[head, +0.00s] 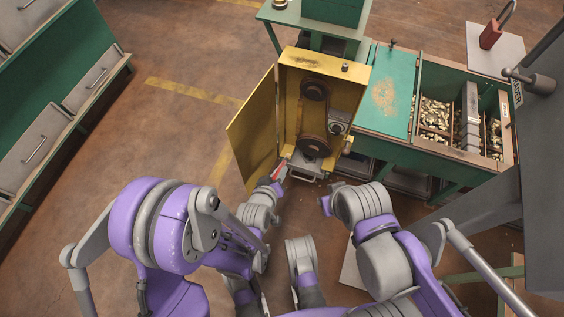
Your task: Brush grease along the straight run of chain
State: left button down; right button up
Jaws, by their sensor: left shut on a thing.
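The yellow cabinet (293,60) stands open, its door (253,130) swung out to the left. Inside, a dark chain (301,118) loops around an upper sprocket (314,91) and a lower sprocket (314,146), with straight runs between them. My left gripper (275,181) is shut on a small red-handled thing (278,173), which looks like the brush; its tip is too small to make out. It is below and left of the lower sprocket, apart from the chain. My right gripper (325,205) is in front of the cabinet to the right, its fingers too small to read.
A small grey tray or ledge (303,165) sits at the cabinet's foot. Right of the cabinet is a green bench (385,90) with bins of brass-coloured nuts (435,112). The floor between is clear.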

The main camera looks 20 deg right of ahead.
aim_at(287, 160)
pick_arm(q)
jog(key=shift+w+d+f+p, duration=0.2)
jog(key=shift+w+d, duration=0.5)
jog(key=shift+w, duration=0.25)
jog(key=shift+w+d+f+p, duration=0.1)
jog(key=shift+w+d+f, duration=0.1)
jog(key=shift+w+d, duration=0.65)
jog(key=shift+w+d+f+p, duration=0.2)
jog(key=shift+w+d, duration=0.35)
jog(key=shift+w, duration=0.5)
jog(key=shift+w+d, duration=0.5)
jog(key=shift+w, duration=0.2)
jog(key=shift+r, duration=0.1)
